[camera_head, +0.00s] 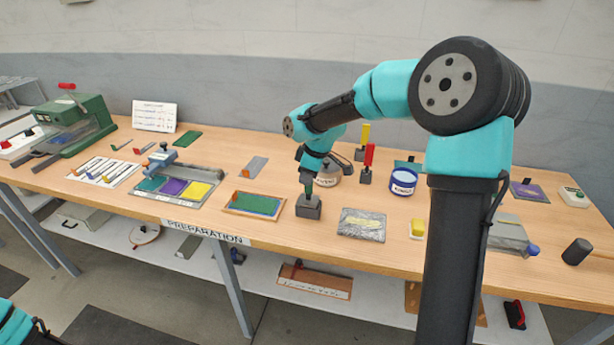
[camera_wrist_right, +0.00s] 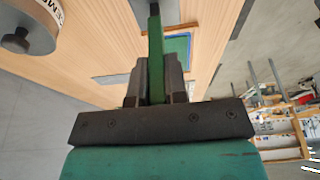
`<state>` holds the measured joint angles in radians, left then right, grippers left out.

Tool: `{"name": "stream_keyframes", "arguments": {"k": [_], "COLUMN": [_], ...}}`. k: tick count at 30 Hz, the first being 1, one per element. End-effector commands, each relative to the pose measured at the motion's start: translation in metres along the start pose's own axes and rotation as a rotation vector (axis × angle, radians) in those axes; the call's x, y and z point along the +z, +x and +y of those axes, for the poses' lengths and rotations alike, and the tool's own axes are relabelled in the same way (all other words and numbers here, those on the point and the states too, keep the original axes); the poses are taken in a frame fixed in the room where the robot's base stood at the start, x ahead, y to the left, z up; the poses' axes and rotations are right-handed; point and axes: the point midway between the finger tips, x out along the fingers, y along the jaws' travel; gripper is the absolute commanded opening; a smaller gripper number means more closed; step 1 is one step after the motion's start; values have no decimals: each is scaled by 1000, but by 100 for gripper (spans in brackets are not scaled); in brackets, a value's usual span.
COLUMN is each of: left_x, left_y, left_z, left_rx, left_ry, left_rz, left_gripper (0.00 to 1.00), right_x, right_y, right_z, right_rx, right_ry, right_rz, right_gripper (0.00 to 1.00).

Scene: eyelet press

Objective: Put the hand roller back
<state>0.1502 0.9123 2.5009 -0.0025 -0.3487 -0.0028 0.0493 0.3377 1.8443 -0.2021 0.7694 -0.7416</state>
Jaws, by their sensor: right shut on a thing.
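My right gripper (camera_head: 310,181) is over the middle of the bench, its fingers pointing down. It is shut on a green-handled tool, whose long green handle (camera_wrist_right: 156,55) stands between the fingers in the right wrist view. A dark grey block (camera_head: 308,208) is at the lower end of the handle, close to the bench top; I cannot tell whether they are joined. The working end is not clear, so I cannot be sure this tool is the hand roller. A blue-handled tool (camera_head: 160,157) lies by the colour pads. My left gripper is out of view.
A wood-framed tray with a green pad (camera_head: 254,204) lies left of the block. Red-handled (camera_head: 368,160) and yellow-handled (camera_head: 363,139) tools stand behind, beside a blue-and-white tin (camera_head: 403,181). A grey sheet (camera_head: 361,224) lies to the right. Bare bench shows around the block.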

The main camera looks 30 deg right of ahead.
Motion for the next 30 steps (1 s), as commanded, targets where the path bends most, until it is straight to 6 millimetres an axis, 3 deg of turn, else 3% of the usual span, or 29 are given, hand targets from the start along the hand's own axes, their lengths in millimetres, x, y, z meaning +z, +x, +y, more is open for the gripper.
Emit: {"name": "stream_keyframes", "arguments": {"k": [14, 15, 22, 30], "left_x": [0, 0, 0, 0], "left_y": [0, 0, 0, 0], "left_z": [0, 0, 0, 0], "left_rx": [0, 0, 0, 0], "left_ry": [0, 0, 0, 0], "left_rz": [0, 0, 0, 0], "left_gripper": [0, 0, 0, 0], "right_x": [2, 2, 2, 2], "right_y": [9, 8, 8, 7], "right_z": [0, 0, 0, 0], "right_rx": [1, 1, 1, 1], "right_ry": [0, 0, 0, 0], "right_rz": [1, 1, 0, 1], "right_gripper": [0, 17, 39, 39]}}
